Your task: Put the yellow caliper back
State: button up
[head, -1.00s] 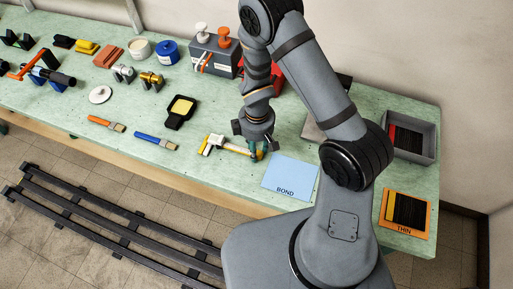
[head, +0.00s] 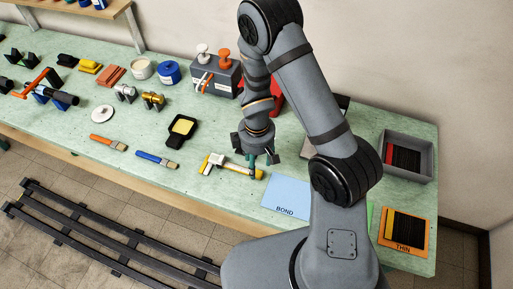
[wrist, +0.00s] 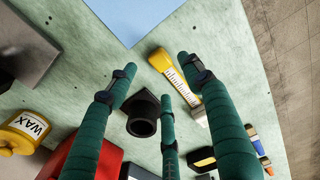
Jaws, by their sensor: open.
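The yellow caliper (head: 232,168) lies flat on the green bench, with white parts at its left end, left of the blue BOND mat. It also shows in the wrist view (wrist: 174,72), where its yellow end and white scale are visible and one finger covers part of it. My gripper (head: 262,161) is open and empty, just above and behind the caliper's right end. In the wrist view its green fingers are spread (wrist: 163,85), and the caliper lies between two of them, apparently not gripped. The caliper's own place cannot be told.
The blue BOND mat (head: 287,197) lies right of the caliper. A blue brush (head: 156,160) and a black tray with a yellow pad (head: 182,128) lie to the left. A grey box with levers (head: 215,76) stands behind. An orange THIN tray (head: 404,233) is far right.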

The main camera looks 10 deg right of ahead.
notch_tip(320, 180, up, 8)
jog(key=p, duration=0.5)
jog(key=shift+r, duration=0.25)
